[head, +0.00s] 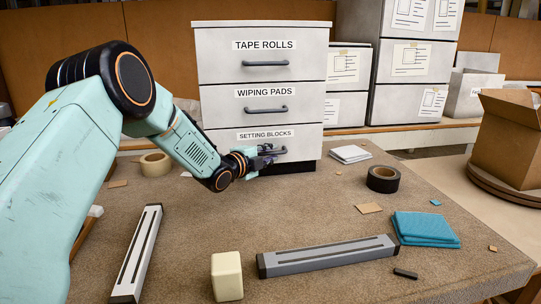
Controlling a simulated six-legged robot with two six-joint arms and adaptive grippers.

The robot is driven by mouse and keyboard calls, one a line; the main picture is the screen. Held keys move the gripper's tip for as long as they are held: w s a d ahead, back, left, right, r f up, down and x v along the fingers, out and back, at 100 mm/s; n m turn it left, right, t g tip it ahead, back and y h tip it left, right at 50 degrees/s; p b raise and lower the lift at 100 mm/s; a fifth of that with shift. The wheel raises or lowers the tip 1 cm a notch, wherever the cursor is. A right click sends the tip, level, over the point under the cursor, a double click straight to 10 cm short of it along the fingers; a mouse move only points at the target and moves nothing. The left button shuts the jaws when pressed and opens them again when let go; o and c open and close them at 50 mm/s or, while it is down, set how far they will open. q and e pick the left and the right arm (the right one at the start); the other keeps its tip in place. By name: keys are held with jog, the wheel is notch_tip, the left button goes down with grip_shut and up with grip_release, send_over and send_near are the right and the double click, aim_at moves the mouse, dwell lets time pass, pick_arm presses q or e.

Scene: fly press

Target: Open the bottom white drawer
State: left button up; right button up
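The white drawer cabinet (263,24) stands at the back of the table with three stacked drawers. The bottom white drawer (307,140) is labelled SETTING BLOCKS, and its front looks about in line with the drawers above. Its dark bar handle (294,152) is partly hidden by my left gripper (264,157). That gripper is at the left part of the handle, and its fingers overlap it in the picture. The fingers are small and dark, so I cannot tell whether they are closed around the handle. My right gripper is not in view.
A tan tape roll (155,164) and black tape roll (383,179) lie either side of the cabinet. White papers (350,154) lie just right of it. Two metal bars, a cream block (227,276) and blue cloths (426,229) lie nearer. The table before the drawer is clear.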

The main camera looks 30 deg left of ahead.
pick_arm(q)
jog(key=shift+w+a+f, duration=0.15)
jog(key=shift+w+a, duration=0.05)
jog(key=shift+a, duration=0.2)
jog(key=shift+w+d, duration=0.2)
jog(key=shift+d, duration=0.15)
jog(key=shift+c, duration=0.9)
jog(key=shift+s+a, duration=0.15)
jog(key=shift+a, duration=0.05)
grip_shut()
